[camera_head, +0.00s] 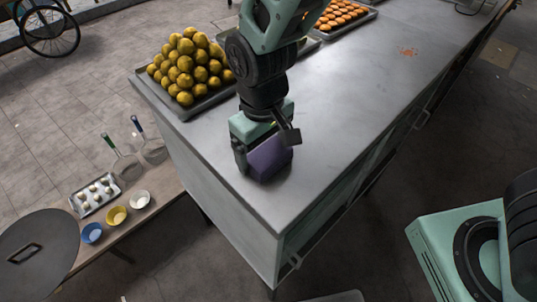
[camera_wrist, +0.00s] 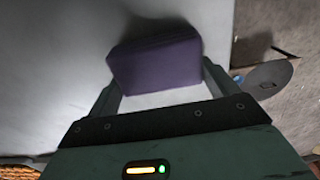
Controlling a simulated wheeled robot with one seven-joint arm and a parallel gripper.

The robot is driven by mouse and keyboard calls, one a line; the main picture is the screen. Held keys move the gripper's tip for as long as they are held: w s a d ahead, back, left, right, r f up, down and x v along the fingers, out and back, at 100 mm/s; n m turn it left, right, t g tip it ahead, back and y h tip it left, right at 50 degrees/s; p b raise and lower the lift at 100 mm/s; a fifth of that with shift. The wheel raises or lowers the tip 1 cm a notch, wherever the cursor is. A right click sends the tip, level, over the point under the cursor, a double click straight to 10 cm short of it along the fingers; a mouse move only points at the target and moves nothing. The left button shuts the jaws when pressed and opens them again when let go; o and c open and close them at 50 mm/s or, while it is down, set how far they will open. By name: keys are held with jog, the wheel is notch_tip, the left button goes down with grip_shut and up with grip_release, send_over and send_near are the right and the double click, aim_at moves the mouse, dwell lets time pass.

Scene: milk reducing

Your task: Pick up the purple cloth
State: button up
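The purple cloth (camera_head: 269,160) is a folded, block-shaped bundle near the left front corner of the metal table. It also shows in the wrist view (camera_wrist: 155,62), at the far end of the fingers. My gripper (camera_head: 266,148) points down at it, with one dark finger on its left and the other on its right. In the wrist view, my gripper's fingers (camera_wrist: 162,82) are spread wide, with the cloth between and just beyond their tips. I see no clear grip on the cloth; whether a finger touches its side is hard to tell.
A tray of yellow-brown balls (camera_head: 187,67) stands behind my gripper on the metal table (camera_head: 345,110). A tray of orange pieces (camera_head: 341,16) is farther back. A lower bench at left holds a small tray (camera_head: 95,194) and bowls (camera_head: 116,215). The table's right side is mostly clear.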

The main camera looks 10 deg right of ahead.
aim_at(263, 148)
notch_tip(263, 148, up, 10)
jog(key=shift+r+b, duration=0.1)
jog(key=shift+b, duration=1)
jog(key=shift+o, duration=0.7)
jog(key=shift+f, duration=0.2)
